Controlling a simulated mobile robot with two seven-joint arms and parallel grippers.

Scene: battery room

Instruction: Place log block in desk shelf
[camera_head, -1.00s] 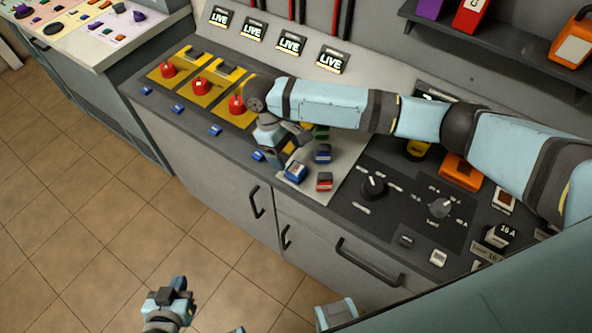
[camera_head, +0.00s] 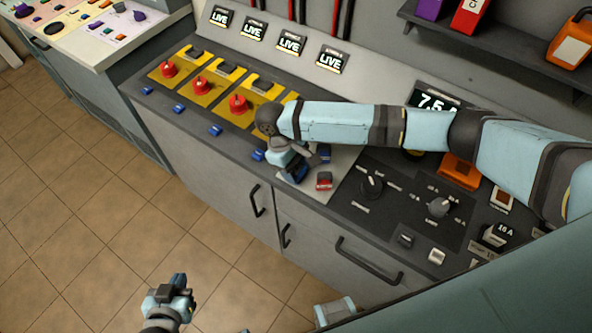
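I cannot tell by looks which block is the log block. Several small coloured blocks lie on a light grey panel of the console. A red one (camera_head: 324,181) and a blue one (camera_head: 325,154) show beside my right gripper. My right gripper (camera_head: 295,173) points down over another blue block (camera_head: 286,177), which it partly covers. Whether its fingers are closed on that block is hidden. My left gripper (camera_head: 172,294) hangs low over the floor, apart from the console, and its opening is unclear. A dark shelf (camera_head: 490,50) is on the wall at upper right.
The shelf carries a purple item (camera_head: 429,8), a red box (camera_head: 468,16) and an orange item (camera_head: 572,42). Red knobs on yellow plates (camera_head: 202,86), dials (camera_head: 439,207) and an orange device (camera_head: 458,168) crowd the console (camera_head: 345,205). Tiled floor (camera_head: 90,220) is clear at left.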

